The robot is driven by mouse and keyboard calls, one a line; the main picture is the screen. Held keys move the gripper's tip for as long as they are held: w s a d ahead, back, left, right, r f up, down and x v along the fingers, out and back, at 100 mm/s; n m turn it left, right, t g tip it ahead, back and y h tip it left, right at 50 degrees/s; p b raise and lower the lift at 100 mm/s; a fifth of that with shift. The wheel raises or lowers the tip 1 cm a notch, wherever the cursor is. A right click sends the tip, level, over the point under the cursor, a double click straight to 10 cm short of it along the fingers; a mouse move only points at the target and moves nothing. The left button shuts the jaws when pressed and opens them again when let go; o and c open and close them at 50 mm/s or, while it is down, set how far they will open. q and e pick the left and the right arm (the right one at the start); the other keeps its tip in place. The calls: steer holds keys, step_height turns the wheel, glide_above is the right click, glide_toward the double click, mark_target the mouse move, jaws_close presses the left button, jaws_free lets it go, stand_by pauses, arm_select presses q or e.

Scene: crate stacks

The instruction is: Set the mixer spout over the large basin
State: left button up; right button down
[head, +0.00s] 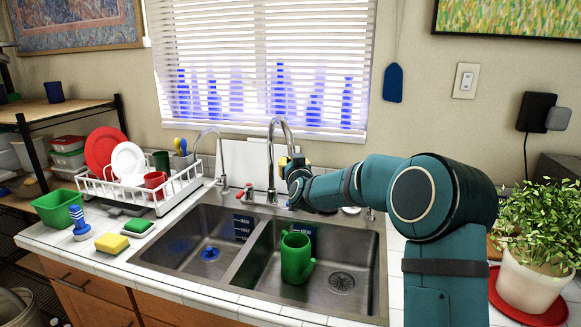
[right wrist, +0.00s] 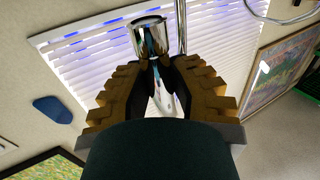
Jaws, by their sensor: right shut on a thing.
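The chrome mixer spout (head: 273,140) rises behind the sink and curves over to the right; its end is by my right gripper (head: 289,166). In the right wrist view, the spout's chrome end (right wrist: 150,37) shows just beyond the fingertips, and my right gripper (right wrist: 163,85) is closed on the spout. The large basin (head: 262,285) is the right one and holds a green jug (head: 296,257). The spout end is at the back of this basin; its exact point over it is hard to tell. My left gripper is not in view.
The smaller left basin (head: 180,254) has a blue drain piece. A thinner tap (head: 222,165) stands left of the mixer. A white dish rack (head: 110,190) with plates stands left. A potted plant (head: 530,285) is at right. The blinds (head: 260,60) are behind.

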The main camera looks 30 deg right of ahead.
steer(key=shift+d+r, duration=0.15)
steer(key=shift+d, duration=0.3)
steer(key=c, duration=0.8)
jaws_free()
steer(key=shift+s, duration=0.15)
steer(key=shift+s+a, duration=0.15)
steer(key=shift+s, duration=0.05)
steer(key=v, duration=1.1)
steer(key=shift+s, duration=0.3)
